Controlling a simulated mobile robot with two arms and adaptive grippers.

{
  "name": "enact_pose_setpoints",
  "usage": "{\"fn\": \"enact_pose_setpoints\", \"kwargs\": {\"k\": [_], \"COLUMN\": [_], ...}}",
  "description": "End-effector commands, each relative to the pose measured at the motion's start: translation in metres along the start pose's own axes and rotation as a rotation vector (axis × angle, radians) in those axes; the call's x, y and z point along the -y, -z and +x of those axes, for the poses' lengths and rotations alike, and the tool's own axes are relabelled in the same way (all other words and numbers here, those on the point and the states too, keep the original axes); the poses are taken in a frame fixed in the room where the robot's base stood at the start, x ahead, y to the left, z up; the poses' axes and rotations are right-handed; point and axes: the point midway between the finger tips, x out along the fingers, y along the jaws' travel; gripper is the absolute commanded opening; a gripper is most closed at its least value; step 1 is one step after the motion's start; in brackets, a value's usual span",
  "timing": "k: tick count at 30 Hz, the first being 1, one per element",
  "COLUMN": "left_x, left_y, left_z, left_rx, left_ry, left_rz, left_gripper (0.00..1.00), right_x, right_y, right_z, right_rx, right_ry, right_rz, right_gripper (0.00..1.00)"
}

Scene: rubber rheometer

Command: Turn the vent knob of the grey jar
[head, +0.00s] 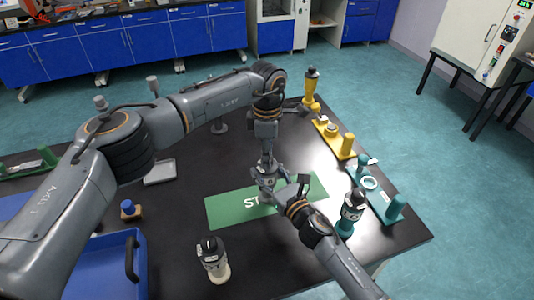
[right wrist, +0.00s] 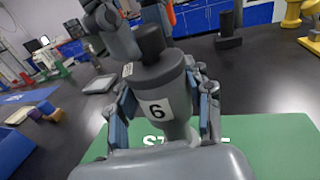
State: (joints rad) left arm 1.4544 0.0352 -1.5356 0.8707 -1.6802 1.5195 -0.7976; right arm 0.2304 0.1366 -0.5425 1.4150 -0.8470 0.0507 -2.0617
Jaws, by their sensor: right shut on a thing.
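The grey jar (right wrist: 172,82), labelled 6, stands upright over the green mat (head: 228,209) in the middle of the black table. My right gripper (right wrist: 160,118) is shut on its body, with one finger on each side. The jar's black top knob (right wrist: 151,42) shows in the right wrist view. My left gripper (head: 267,160) points down from above the jar, with its fingers close around the knob. Whether these fingers touch the knob or are closed on it I cannot tell. In the head view the two grippers hide most of the jar.
A cream bottle (head: 213,262) stands in front and a teal one (head: 350,214) on the right. A yellow bottle (head: 310,86) stands at the back by a yellow rack (head: 347,147). A teal rack (head: 394,207) lines the right edge. A blue bin (head: 94,254) is front left.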

Motion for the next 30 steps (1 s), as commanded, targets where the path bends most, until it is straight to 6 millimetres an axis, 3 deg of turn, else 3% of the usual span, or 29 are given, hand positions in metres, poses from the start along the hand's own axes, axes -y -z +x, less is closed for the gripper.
{"fn": "enact_pose_setpoints", "kwargs": {"k": [1,3,15,30], "left_x": [-0.001,-0.001,-0.001,-0.001], "left_y": [0.000,0.000,0.000,0.000], "left_z": [0.000,0.000,-0.007,-0.102], "left_rx": [0.001,0.001,0.001,0.001], "left_ry": [-0.002,-0.002,-0.001,-0.004], "left_rz": [-0.001,-0.001,0.001,0.000], "left_gripper": [0.42,0.54,0.54,0.54], "right_x": [-0.001,-0.001,-0.001,0.000], "right_y": [0.000,0.001,0.001,0.001], "right_z": [0.000,0.000,0.000,0.000], "right_rx": [-0.001,-0.001,-0.001,-0.001], "right_ry": [-0.001,-0.001,-0.001,-0.001], "right_rz": [0.000,0.000,0.001,0.001], "right_gripper": [0.14,0.14,0.14,0.14]}}
